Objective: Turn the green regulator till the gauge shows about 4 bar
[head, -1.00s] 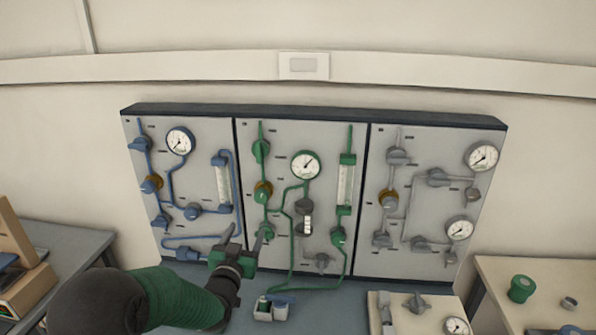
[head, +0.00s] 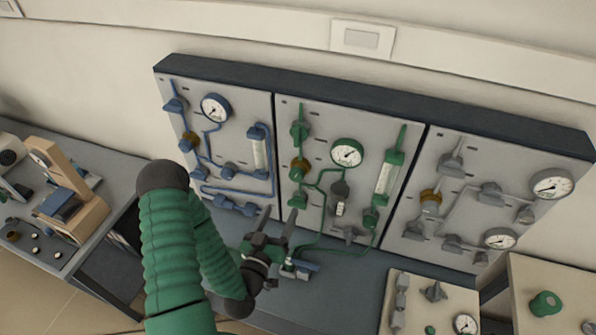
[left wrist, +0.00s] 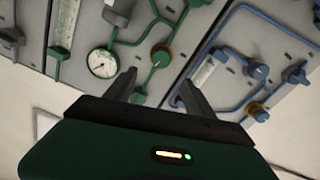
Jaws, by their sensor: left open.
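The green regulator (head: 298,170) is a green knob with a brass-coloured ring on the middle panel. The round white gauge (head: 347,153) is to its upper right; its numbers are too small to read. My left gripper (head: 278,214) is open and empty, below and left of the regulator and apart from it. In the left wrist view the panel appears upside down. There the regulator (left wrist: 160,57) lies beyond the gap between the fingertips, and the gauge (left wrist: 102,62) is to its left. My right gripper is not in view.
Another green valve (head: 297,199) sits just below the regulator, near my fingertips. A blue-piped panel (head: 225,135) is left and a grey one (head: 470,205) right. A small box (head: 299,268) stands on the bench below. A wooden stand (head: 75,190) is on the left table.

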